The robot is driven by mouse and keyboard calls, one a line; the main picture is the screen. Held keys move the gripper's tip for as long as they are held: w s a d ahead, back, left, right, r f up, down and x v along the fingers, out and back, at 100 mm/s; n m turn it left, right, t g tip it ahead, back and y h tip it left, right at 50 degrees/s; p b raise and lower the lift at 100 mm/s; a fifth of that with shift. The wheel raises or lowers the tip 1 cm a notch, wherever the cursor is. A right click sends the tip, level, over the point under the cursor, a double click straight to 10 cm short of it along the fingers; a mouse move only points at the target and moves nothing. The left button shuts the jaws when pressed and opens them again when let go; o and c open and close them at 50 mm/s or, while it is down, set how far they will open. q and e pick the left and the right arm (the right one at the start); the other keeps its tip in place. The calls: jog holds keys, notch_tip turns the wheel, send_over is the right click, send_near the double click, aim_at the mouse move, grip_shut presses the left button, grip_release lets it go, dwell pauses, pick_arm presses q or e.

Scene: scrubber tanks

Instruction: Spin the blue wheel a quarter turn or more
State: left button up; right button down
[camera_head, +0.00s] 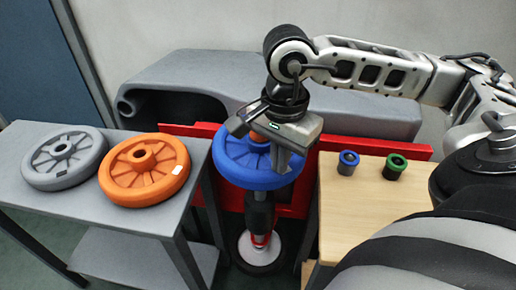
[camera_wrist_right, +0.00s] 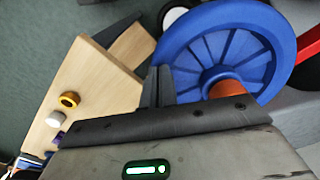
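The blue wheel (camera_head: 232,172) has spokes and an orange hub. It sits atop a dark and red upright shaft in the middle of the head view. In the right wrist view the blue wheel (camera_wrist_right: 285,35) fills the upper right, with its spokes and orange hub (camera_wrist_right: 229,88) visible. My right gripper (camera_head: 283,170) is over the wheel, its fingers pointing down at the right part of the wheel near the rim. Its fingers (camera_wrist_right: 158,75) are together and hold nothing visible. I cannot tell whether they touch the wheel. The gripper hides part of the wheel. My left gripper is not in view.
A grey table (camera_head: 120,216) on the left holds a grey wheel (camera_head: 63,157) and an orange wheel (camera_head: 145,168). A wooden table (camera_head: 360,215) on the right holds a blue ring (camera_head: 347,163) and a green ring (camera_head: 395,167). A red panel (camera_head: 335,173) stands behind the blue wheel.

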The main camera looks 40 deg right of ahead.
jog(key=shift+s+d+f+b, duration=0.15)
jog(key=shift+d+b, duration=0.2)
jog(key=shift+d, duration=0.2)
jog(key=shift+s+d+b, duration=0.1)
jog(key=shift+d+b, duration=0.2)
jog(key=shift+d, duration=0.2)
jog(key=shift+r, duration=0.2)
notch_tip(320, 180, up, 7)
jog(key=p, duration=0.5)
jog(key=shift+f, duration=0.1)
